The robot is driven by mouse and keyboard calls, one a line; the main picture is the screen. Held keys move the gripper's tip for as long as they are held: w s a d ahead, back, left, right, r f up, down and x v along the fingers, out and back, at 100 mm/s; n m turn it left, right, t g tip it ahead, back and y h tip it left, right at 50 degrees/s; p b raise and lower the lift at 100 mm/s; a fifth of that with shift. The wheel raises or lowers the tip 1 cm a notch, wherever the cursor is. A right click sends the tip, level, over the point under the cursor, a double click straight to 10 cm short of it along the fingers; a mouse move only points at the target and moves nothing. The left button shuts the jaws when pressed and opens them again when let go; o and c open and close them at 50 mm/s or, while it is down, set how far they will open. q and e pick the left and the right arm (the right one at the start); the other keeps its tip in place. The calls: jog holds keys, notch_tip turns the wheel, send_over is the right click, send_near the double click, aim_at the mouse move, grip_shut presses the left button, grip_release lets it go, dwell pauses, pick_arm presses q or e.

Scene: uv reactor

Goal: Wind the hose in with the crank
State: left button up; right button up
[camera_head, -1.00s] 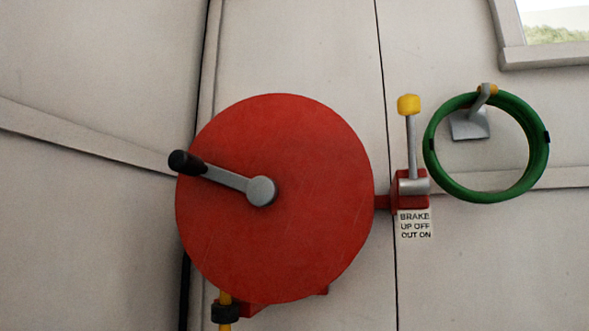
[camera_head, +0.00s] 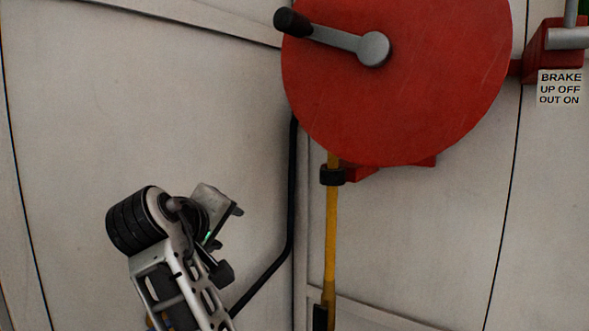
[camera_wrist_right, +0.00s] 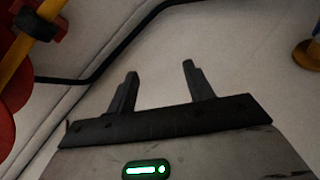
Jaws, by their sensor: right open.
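The red reel drum (camera_head: 440,90) is on the wall at the upper right of the head view, its top cut off. Its grey crank arm (camera_head: 335,38) points left from the hub to a black handle (camera_head: 292,22). The yellow hose (camera_head: 331,235) hangs straight down below the drum through a black guide (camera_head: 332,175). My right gripper (camera_head: 228,222) is at the lower left, below and left of the crank handle, touching nothing that I can see. In the right wrist view its two fingers (camera_wrist_right: 160,70) are apart and empty. My left gripper is out of view.
A red brake bracket (camera_head: 553,45) with an upright lever, top cut off, and a label (camera_head: 560,88) is at the right edge. A black pipe (camera_head: 292,200) runs down the wall between my right gripper and the hose. The wall left of the crank is bare.

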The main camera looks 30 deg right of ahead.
jog(key=s+a+r+m+h, duration=0.1)
jog(key=s+r+h, duration=0.1)
jog(key=r, duration=0.7)
jog(key=s+a+r+m+h, duration=0.1)
jog(key=a+r+h, duration=0.1)
jog(key=r, duration=0.6)
jog(key=m+g+h, duration=0.2)
jog(key=m+h, duration=0.1)
send_near(294, 24)
jog(key=p+x, duration=0.1)
jog(key=x, duration=0.3)
jog(key=w+p+x, duration=0.1)
jog(key=x, duration=0.3)
jog(key=p+x, duration=0.1)
jog(key=x, duration=0.3)
jog(key=shift+w+a+r, duration=0.2)
jog(key=shift+r, duration=0.2)
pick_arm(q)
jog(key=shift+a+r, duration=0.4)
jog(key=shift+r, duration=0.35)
pick_arm(e)
grip_shut()
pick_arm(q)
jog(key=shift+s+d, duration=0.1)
